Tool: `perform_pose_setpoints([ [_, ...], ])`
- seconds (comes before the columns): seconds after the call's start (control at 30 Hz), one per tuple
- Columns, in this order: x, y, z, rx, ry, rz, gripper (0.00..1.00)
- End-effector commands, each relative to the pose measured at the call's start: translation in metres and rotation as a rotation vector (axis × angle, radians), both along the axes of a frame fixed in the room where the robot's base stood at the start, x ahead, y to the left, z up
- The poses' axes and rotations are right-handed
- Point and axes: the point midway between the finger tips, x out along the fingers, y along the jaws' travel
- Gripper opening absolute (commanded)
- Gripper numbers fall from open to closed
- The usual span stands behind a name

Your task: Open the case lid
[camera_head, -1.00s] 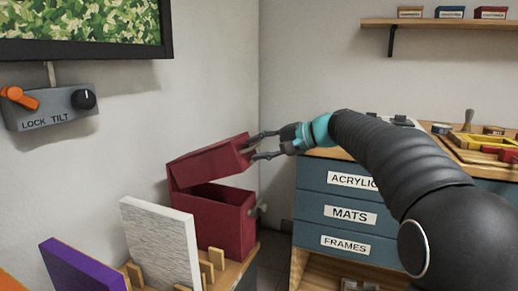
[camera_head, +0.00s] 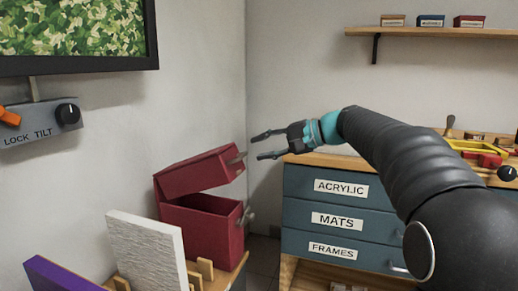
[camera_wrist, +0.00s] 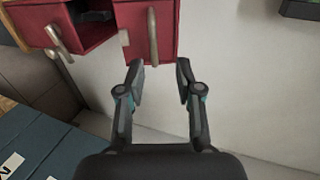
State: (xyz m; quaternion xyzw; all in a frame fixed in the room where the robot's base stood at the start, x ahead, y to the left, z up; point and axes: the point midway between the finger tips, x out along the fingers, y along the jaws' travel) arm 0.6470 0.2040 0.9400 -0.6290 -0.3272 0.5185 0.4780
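The dark red case (camera_head: 203,229) stands on a wooden surface in the head view, left of the drawer unit. Its lid (camera_head: 198,172) is raised and tilted, with a gap between it and the box. A handle (camera_head: 237,158) sticks out from the lid's front; in the wrist view the lid handle (camera_wrist: 153,38) is just beyond my fingers, and the box (camera_wrist: 85,28) is at upper left. My gripper (camera_head: 262,145) is open and empty, to the right of the lid and apart from it. Its fingers also show in the wrist view (camera_wrist: 160,72).
A blue drawer unit (camera_head: 341,213) stands to the right under my arm. A white panel (camera_head: 147,250) and a purple panel (camera_head: 60,274) stand in front of the case. A knob box (camera_head: 40,122) is on the left wall. A shelf (camera_head: 430,32) hangs at upper right.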

Motion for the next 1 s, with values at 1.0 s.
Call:
perform_pose_setpoints([
  [1.0, -0.013, -0.048, 0.036, 0.000, -0.002, -0.002, 0.35],
])
